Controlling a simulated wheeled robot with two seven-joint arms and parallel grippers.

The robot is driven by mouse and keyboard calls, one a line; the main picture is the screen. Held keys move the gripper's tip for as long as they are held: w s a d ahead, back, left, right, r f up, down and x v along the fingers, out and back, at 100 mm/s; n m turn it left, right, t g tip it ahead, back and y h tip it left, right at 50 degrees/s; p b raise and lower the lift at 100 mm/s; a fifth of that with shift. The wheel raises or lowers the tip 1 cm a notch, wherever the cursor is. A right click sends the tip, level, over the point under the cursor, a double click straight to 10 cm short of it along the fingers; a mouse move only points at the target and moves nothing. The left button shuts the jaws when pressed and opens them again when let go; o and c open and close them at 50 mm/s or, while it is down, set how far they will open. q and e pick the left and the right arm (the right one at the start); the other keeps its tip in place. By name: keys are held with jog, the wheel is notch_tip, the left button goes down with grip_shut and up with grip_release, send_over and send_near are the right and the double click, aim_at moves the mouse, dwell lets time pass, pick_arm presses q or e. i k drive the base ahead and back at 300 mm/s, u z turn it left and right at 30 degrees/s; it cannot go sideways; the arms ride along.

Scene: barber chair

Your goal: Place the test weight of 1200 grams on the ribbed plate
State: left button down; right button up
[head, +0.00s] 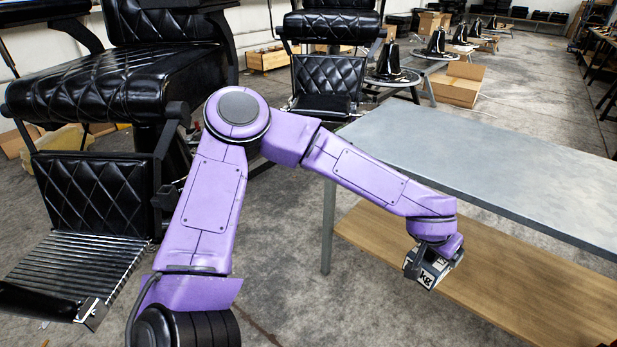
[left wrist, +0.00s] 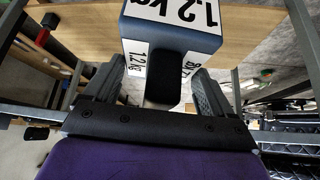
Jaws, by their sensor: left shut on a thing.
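The test weight (head: 431,271) is a dark blue-grey block with white labels. In the left wrist view the weight (left wrist: 172,36) reads 1.2 kg. My left gripper (left wrist: 158,85) is shut on its narrow dark grip, with one finger on each side. In the head view my left gripper (head: 424,258) holds the weight in front of the steel table, to the right of the chair. The ribbed plate (head: 78,266) is the dark, slatted footrest of the near barber chair at the left. It is empty and well away from the weight. My right gripper is not in view.
A steel table (head: 490,160) with a wooden lower shelf (head: 480,270) stands at the right. The black barber chair (head: 115,85) fills the left. A second chair (head: 330,80) and cardboard boxes (head: 457,84) stand behind. Bare concrete floor lies between chair and table.

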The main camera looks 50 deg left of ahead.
aim_at(71, 265)
jog(key=u, duration=0.45)
jog(key=k, duration=1.1)
jog(key=u, duration=1.1)
jog(key=i, duration=1.1)
jog(key=u, duration=0.8)
